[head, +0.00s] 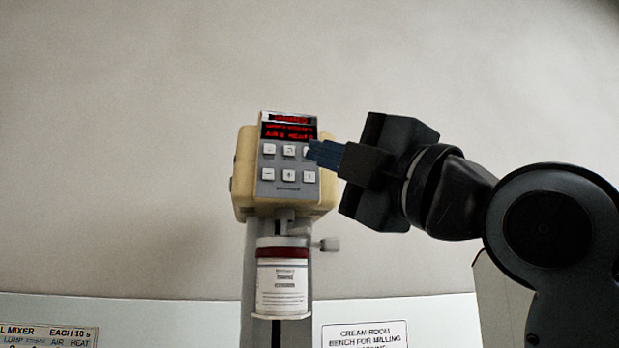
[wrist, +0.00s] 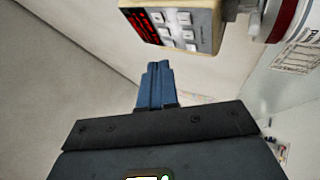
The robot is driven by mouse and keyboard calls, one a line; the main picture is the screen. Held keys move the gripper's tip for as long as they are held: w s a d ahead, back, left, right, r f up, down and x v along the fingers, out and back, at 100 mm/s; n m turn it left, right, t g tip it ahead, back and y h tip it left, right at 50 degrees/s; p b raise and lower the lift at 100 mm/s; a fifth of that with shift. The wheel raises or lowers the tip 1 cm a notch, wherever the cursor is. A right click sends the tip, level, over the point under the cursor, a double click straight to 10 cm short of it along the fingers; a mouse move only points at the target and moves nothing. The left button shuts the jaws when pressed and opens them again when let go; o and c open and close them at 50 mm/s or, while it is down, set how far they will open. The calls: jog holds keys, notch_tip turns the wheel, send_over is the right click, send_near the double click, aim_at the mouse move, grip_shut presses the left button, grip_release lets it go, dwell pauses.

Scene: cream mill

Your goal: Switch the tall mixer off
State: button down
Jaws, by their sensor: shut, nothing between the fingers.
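The tall mixer (head: 244,172) is a cream head on a grey post, with a grey front panel. Its red display (head: 289,130) is lit, with text too blurred to read fully. Below the display are two rows of white buttons (head: 289,162). My gripper (head: 312,152) is shut and empty, its blue fingertips in front of the upper right button and partly hiding it. In the wrist view the blue fingers (wrist: 157,72) are together, and the mixer head (wrist: 212,22) is above and to the right. I cannot tell whether the fingertips touch the panel.
A white jar with a red band (head: 283,280) is under the mixer head, with a small grey knob (head: 329,244) beside it. Signs are on the lower wall at left (head: 45,336) and right (head: 365,335). The wall around the mixer is bare.

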jog(key=shift+w+a+f+b, duration=0.1)
jog(key=shift+w+a+b, duration=0.15)
jog(key=shift+w, duration=0.7)
jog(key=shift+w+a+b, duration=0.1)
jog(key=shift+w+a, duration=0.15)
jog(key=shift+w, duration=0.7)
jog(key=shift+w, duration=0.15)
dwell(0.5)
jog(key=shift+w+a, duration=0.15)
jog(key=shift+w, duration=0.1)
jog(key=shift+w+a+b, duration=0.1)
jog(key=shift+w+b, duration=0.15)
jog(key=shift+b, duration=0.05)
dwell(0.7)
jog(key=shift+s, duration=0.15)
jog(key=shift+s+d, duration=0.25)
jog(key=shift+s, duration=0.25)
jog(key=shift+s, duration=0.1)
jog(key=s, duration=0.2)
jog(key=s+d, duration=0.1)
jog(key=s, duration=0.1)
jog(key=shift+s+d, duration=0.2)
jog(key=shift+s, duration=0.1)
